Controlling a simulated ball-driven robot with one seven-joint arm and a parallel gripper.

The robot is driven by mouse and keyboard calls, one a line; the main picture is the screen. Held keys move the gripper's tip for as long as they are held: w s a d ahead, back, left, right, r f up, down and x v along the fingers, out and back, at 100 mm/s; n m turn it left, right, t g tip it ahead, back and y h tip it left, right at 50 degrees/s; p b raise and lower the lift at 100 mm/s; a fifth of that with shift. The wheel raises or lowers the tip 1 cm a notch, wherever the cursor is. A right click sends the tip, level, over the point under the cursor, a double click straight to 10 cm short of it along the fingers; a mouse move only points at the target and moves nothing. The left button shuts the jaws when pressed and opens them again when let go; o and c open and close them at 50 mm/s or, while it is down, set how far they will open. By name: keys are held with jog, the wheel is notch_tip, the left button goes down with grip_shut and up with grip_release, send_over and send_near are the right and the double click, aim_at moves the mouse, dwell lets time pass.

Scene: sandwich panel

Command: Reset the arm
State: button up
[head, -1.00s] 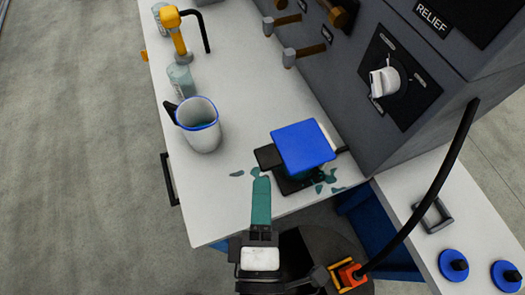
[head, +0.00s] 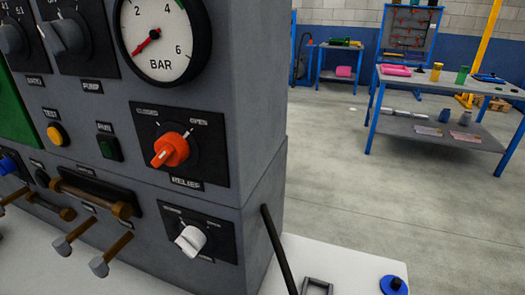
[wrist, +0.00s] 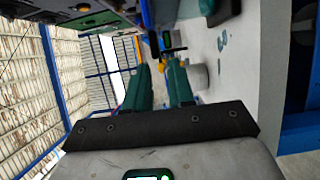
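My gripper (wrist: 160,88) shows in the wrist view as two teal fingers standing apart, with nothing visible between them. The head view does not show the arm or gripper. In the wrist view, the white worktop (wrist: 240,85) lies to the right of the fingers, and part of a pale mug (wrist: 202,77) shows just beyond the right finger.
A grey control panel fills the left of the head view, with a pressure gauge (head: 160,38), an orange relief knob (head: 171,149), a white knob (head: 190,241) and protruding levers (head: 100,265). Blue-framed workbenches (head: 445,110) stand far right.

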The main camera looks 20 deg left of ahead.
jog(key=w+d+f+m+h+p, duration=0.2)
jog(key=w+d+m+h, duration=0.1)
jog(key=w+d+m, duration=0.1)
jog(key=w+d+f+m+h+p, duration=0.1)
jog(key=w+d+m+h, duration=0.3)
jog(key=d, duration=0.4)
jog(key=w+d+f+m+h+p, duration=0.2)
jog(key=w+d+f+m+h, duration=0.2)
jog(key=w+d+m, duration=0.1)
jog(key=shift+d+f+m+t+p, duration=0.1)
jog(key=shift+d+m+t+p, duration=0.25)
jog(key=shift+d+m, duration=0.5)
jog(key=s+d+f+m+g+h+p, duration=0.1)
jog(key=s+d+m+g, duration=0.3)
jog(key=d+m, duration=0.4)
jog(key=s+d+f+m+g+h+p, duration=0.1)
jog(key=s+d+m+g+h+p, duration=0.3)
jog(key=d, duration=0.9)
jog(key=s+m, duration=0.2)
jog(key=m, duration=0.2)
jog(key=shift+s+d+f, duration=0.15)
jog(key=shift+s+f, duration=0.1)
jog(key=shift+f, duration=0.1)
